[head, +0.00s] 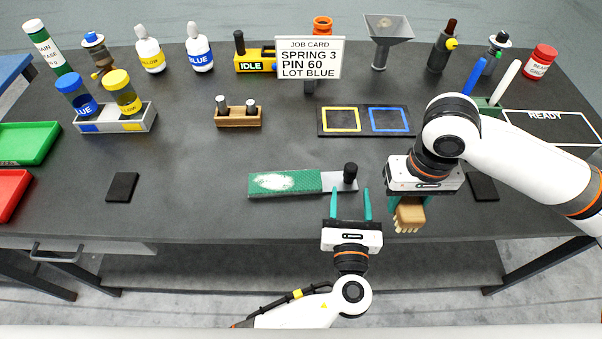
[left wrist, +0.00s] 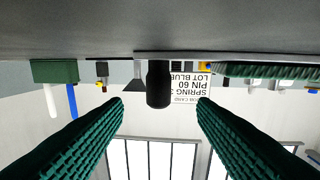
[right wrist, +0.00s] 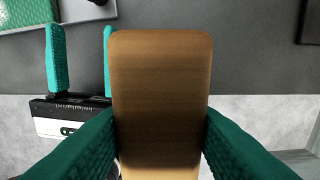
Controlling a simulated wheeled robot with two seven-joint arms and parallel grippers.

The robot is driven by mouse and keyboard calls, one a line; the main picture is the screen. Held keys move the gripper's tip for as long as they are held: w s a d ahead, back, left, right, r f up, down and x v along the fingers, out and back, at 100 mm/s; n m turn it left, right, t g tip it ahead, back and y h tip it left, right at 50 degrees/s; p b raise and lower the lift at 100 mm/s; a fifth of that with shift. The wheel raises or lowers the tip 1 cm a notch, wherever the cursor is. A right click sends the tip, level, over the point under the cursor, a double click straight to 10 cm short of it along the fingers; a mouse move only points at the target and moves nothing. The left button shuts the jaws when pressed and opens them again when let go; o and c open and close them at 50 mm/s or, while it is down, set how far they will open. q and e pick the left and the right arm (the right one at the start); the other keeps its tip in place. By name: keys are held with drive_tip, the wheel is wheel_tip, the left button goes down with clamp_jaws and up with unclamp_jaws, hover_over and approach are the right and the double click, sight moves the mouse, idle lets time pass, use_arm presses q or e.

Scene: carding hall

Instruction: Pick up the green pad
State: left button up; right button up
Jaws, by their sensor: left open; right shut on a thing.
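The green pad (head: 290,182) is a textured green strip with a white fluffy patch, on a grey plate with a black knob (head: 350,171) at its right end. It lies flat near the table's front edge. My left gripper (head: 350,191) is open and empty, in front of the knob. In the left wrist view, which is upside down, the knob (left wrist: 158,84) shows between the fingers and the green pad (left wrist: 265,71) at the upper right. My right gripper (head: 406,197) is shut on a wooden brush (head: 410,214), also filling the right wrist view's middle (right wrist: 160,105).
Black blocks (head: 122,187) (head: 483,187) lie left and right. A wooden holder (head: 238,117), a board with yellow and blue squares (head: 366,121) and a job card (head: 310,60) stand behind. Green (head: 28,143) and red (head: 10,193) trays are at left.

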sight(351, 164)
use_arm(q)
drive_tip(key=w+b, duration=0.1)
drive_tip(key=w, duration=0.2)
drive_tip(key=shift+w+d+r, duration=0.1)
drive_tip(key=shift+w+d, duration=0.05)
drive_tip(key=shift+w, duration=0.05)
use_arm(e)
drive_tip(key=shift+s+f, duration=0.45)
drive_tip(key=shift+f, duration=0.3)
use_arm(q)
drive_tip(key=shift+w+b, duration=0.4)
drive_tip(key=shift+w, duration=0.25)
use_arm(e)
drive_tip(key=shift+w+f, duration=0.15)
drive_tip(key=shift+f, duration=0.15)
use_arm(q)
drive_tip(key=w, duration=0.1)
drive_tip(key=w+b, duration=0.1)
drive_tip(key=w, duration=0.1)
drive_tip(key=w+b, duration=0.1)
drive_tip(key=shift+w+d, duration=0.35)
drive_tip(key=shift+w, duration=0.05)
use_arm(e)
wheel_tip(351, 164, down, 2)
drive_tip(key=shift+f, duration=0.2)
use_arm(q)
drive_tip(key=shift+s, duration=0.1)
drive_tip(key=shift+c, duration=1.1)
clamp_jaws()
